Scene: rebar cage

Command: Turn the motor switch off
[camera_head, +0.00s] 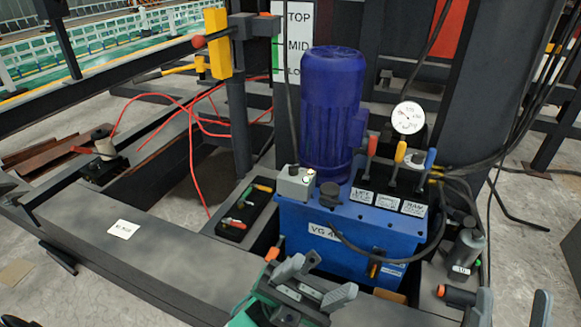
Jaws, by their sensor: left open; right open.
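Red, yellow and blue levers (400,153) and a round gauge (408,117) stand on the unit's right side. Black hoses (490,165) curve on the right. A black tray with small handles (245,208) lies left of the unit. A dark steel beam (150,255) runs across the front.

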